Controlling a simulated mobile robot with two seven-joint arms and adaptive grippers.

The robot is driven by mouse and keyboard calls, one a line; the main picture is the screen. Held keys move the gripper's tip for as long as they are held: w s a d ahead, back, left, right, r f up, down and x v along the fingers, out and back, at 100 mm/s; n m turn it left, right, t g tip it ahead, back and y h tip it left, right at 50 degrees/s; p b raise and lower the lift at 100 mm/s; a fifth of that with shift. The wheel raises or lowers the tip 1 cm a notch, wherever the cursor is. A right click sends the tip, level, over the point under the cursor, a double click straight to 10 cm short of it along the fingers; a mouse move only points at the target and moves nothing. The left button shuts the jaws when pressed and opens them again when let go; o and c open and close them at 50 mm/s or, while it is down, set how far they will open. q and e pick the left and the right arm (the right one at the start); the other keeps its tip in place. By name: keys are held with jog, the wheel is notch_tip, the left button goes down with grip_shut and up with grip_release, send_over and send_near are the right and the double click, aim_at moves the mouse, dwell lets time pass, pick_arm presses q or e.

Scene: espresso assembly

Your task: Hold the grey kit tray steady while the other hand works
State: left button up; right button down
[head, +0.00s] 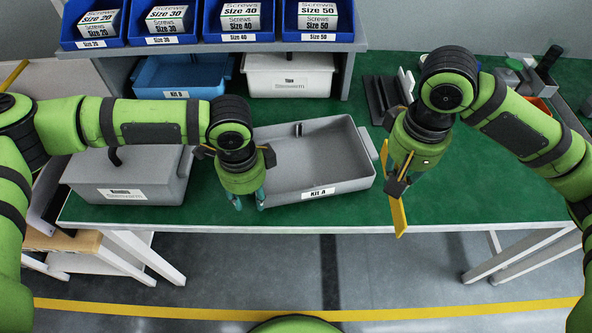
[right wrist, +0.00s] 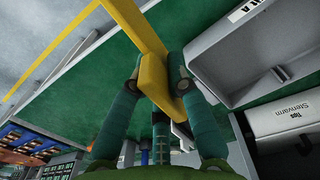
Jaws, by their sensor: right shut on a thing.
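The grey kit tray (head: 318,165), labelled Kit A, sits on the green table near its front edge, and its inside looks empty apart from a small dark piece at the back wall. Its wall also shows in the right wrist view (right wrist: 215,75). My left gripper (head: 249,203) points down at the tray's front left corner, fingertips apart. Whether they touch the tray I cannot tell. My right gripper (head: 398,188) is right of the tray, shut on a yellow angled part (head: 398,214), held clear above the table's front. The yellow part shows between the fingers in the right wrist view (right wrist: 155,75).
A grey lidded box (head: 130,180) stands left of the tray. A blue Kit B bin (head: 180,78) and a white bin (head: 290,80) stand behind, under a shelf of blue screw bins (head: 240,35). Dark blocks (head: 385,95) lie back right. The front right table is clear.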

pick_arm(q)
jog(key=shift+f, duration=1.3)
grip_shut()
jog(key=shift+s, duration=0.1)
